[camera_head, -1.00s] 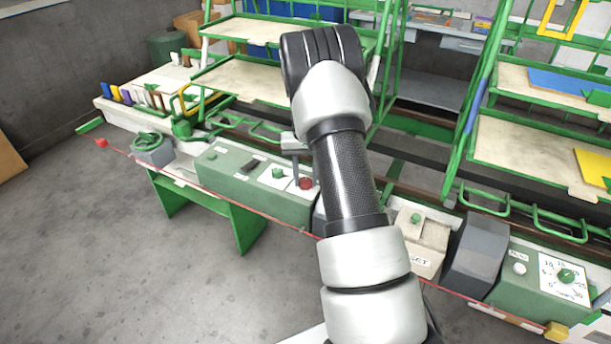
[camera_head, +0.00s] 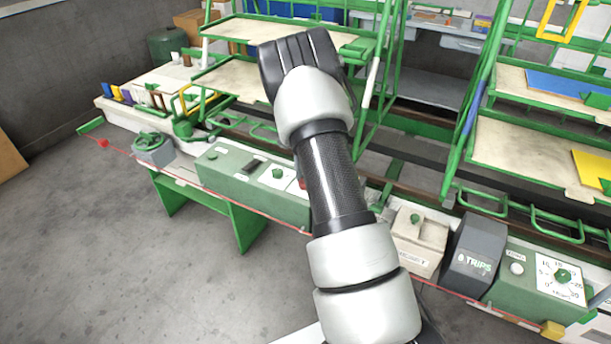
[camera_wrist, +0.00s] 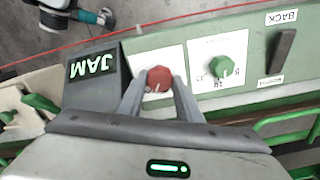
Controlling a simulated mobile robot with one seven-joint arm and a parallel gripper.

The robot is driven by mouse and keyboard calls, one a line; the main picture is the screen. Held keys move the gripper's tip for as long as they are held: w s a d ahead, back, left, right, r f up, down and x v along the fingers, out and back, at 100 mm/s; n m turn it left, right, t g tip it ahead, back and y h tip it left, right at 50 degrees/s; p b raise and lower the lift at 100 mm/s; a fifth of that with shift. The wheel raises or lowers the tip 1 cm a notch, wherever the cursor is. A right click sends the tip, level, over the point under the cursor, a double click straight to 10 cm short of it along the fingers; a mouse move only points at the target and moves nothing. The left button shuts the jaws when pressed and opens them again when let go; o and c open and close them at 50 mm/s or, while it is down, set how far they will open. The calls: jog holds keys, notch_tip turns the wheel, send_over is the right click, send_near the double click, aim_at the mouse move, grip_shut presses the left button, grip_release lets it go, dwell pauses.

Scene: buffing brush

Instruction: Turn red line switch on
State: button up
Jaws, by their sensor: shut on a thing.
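The red switch knob (camera_wrist: 158,79) sits on a white square plate on the green control panel (camera_wrist: 225,105). In the wrist view, the two fingers of my gripper (camera_wrist: 160,84) are closed on the knob, one on each side. In the head view only a sliver of the red knob (camera_head: 303,184) shows beside my arm, and my gripper is hidden behind the arm.
A green dial (camera_wrist: 222,67) and a dark lever (camera_wrist: 284,50) are on the panel to the right in the wrist view. A dark box with a lit JAM display (camera_wrist: 92,70) stands close on the left. A red line (camera_head: 240,203) runs along the bench front.

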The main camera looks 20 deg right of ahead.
jog(key=shift+m, duration=1.1)
jog(key=o, duration=1)
jog(key=shift+o, duration=0.2)
jog(key=shift+r, duration=0.1)
notch_tip(320, 180, up, 17)
jog(key=p, duration=0.1)
jog(key=shift+r+p, duration=0.15)
jog(key=shift+p, duration=0.25)
